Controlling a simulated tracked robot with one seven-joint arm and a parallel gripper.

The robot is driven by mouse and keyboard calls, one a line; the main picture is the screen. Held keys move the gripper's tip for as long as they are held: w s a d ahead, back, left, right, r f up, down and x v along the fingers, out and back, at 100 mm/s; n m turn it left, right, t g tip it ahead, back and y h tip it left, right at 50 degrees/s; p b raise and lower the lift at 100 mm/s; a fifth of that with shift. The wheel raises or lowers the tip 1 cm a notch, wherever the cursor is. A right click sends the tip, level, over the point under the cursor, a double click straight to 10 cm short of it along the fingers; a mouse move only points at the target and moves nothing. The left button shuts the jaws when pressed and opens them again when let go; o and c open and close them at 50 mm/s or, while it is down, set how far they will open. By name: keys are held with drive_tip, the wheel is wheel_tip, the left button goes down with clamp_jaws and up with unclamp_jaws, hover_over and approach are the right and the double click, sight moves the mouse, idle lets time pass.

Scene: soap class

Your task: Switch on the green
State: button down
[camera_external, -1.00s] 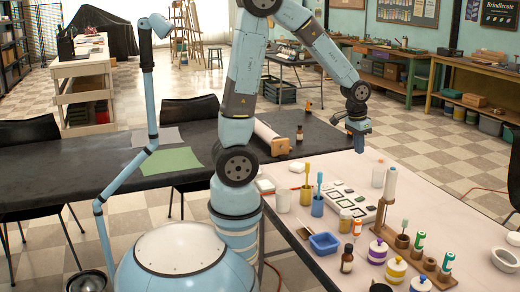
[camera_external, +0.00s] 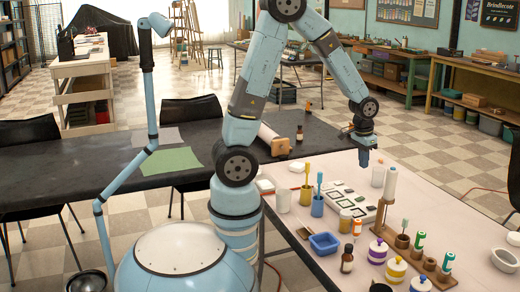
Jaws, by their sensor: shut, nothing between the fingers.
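My gripper (camera_external: 363,164) points down, shut and empty, above the far part of the pale pink table. The squares are too small to tell which one is green or whether any is lit. My gripper is apart from the panel and the tubes.
A white cylinder (camera_external: 378,176) and a tall pale cylinder on a wooden base (camera_external: 390,186) stand close to my gripper. A green sheet (camera_external: 171,161) lies on the black table.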

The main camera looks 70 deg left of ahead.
sight(362, 198)
drive_tip(key=f, duration=0.4)
drive_tip(key=w+f, duration=0.1)
drive_tip(key=f, duration=0.7)
drive_tip(key=shift+w+f, duration=0.25)
drive_tip(key=shift+f, duration=0.1)
drive_tip(key=shift+f, duration=0.1)
drive_tip(key=shift+s, duration=0.75)
drive_tip(key=shift+r, duration=0.25)
wheel_tip(362, 198, up, 14)
drive_tip(key=s, duration=0.1)
drive_tip(key=shift+s+f, duration=0.2)
drive_tip(key=shift+s, duration=0.15)
idle(0.5)
